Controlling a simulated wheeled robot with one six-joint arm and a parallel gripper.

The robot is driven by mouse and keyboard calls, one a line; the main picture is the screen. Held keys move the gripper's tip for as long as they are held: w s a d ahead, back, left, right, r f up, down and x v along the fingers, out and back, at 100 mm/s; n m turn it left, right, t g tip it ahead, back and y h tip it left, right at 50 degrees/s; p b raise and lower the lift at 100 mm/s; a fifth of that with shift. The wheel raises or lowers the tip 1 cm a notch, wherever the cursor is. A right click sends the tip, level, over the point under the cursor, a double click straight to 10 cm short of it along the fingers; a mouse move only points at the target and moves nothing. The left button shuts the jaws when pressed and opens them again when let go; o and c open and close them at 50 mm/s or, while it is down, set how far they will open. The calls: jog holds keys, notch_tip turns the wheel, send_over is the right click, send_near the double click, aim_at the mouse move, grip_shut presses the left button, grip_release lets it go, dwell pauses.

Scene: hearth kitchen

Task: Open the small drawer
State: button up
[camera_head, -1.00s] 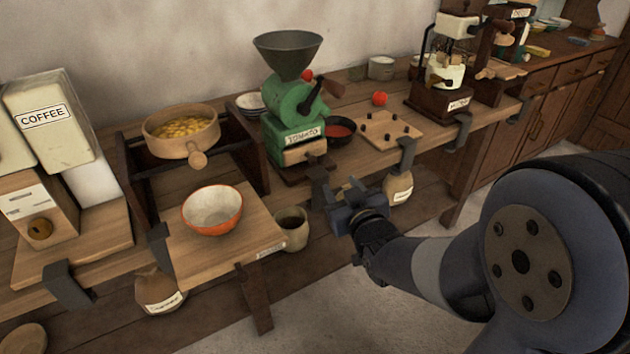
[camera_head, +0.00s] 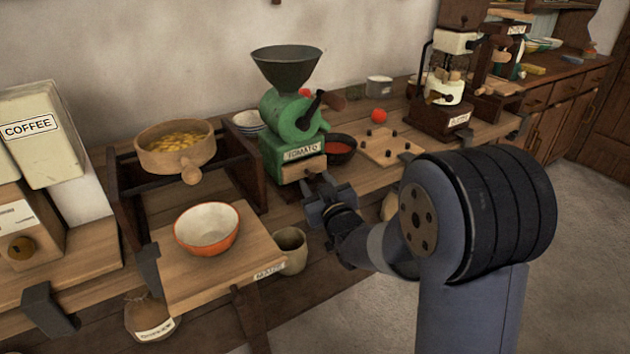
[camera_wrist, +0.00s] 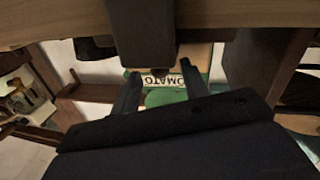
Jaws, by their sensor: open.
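The green tomato mill (camera_head: 292,118) stands on the bench, with a grey hopper on top and a TOMATO label on its front. Below the label is a small pale wooden drawer (camera_head: 303,167), which looks shut. My gripper (camera_head: 322,190) is open and empty, just in front of and slightly below the drawer; I cannot tell whether it touches anything. In the wrist view the TOMATO label (camera_wrist: 162,80) appears upside down between my gripper's fingers (camera_wrist: 160,82). A dark block (camera_wrist: 140,35) there hides part of the mill front.
An orange bowl (camera_head: 207,228) sits on a projecting board at left, with a mug (camera_head: 290,250) beside it. A pot (camera_head: 175,147) stands on a wooden frame. A dark bowl (camera_head: 340,149) and a pegged board (camera_head: 390,146) are right of the mill. Open floor lies at right.

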jog(key=shift+w+a, duration=0.25)
jog(key=shift+w, duration=0.4)
jog(key=shift+c, duration=0.3)
grip_shut()
